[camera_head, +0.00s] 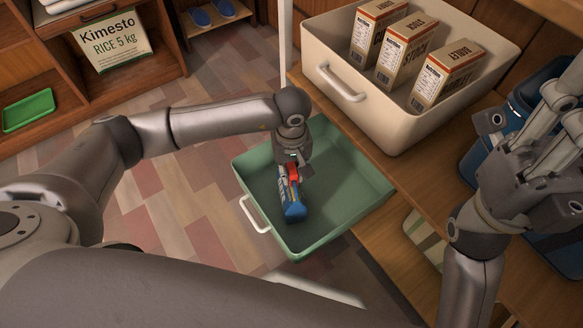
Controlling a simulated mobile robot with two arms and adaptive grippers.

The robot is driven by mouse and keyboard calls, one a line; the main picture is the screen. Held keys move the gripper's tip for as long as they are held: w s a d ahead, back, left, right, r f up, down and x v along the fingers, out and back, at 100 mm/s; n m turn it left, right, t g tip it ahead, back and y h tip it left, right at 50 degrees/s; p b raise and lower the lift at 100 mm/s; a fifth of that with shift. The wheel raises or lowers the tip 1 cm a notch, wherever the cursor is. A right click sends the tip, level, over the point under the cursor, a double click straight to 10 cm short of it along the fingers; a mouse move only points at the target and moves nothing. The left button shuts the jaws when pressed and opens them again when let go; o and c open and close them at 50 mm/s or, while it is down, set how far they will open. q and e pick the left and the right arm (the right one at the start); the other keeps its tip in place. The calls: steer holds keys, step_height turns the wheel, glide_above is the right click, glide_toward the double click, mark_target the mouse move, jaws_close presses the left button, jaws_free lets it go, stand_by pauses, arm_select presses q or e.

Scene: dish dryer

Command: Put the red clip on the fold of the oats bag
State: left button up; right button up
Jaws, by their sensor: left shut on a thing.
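My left gripper (294,172) reaches down into the green bin and is shut on the small red clip (293,174). The clip is at the upper end of a blue packet with white lettering and some yellow (294,208), which appears to be the oats bag. The packet lies in the green bin. The gripper hides part of the clip and the packet's upper end, so I cannot tell whether the clip sits around the fold. My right gripper (545,130) is raised at the right, away from the packet; its finger opening is unclear.
The green bin (340,222) has a white handle and free floor around the packet. A cream bin (405,128) with several cartons stands on the wooden shelf. A dark blue container (480,158) is behind my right arm. A green tray (28,110) lies at left.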

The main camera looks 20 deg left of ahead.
arm_select(q)
steer(key=o, duration=0.8)
step_height(320, 180, up, 11)
steer(key=shift+f, duration=0.15)
steer(key=shift+r, duration=0.6)
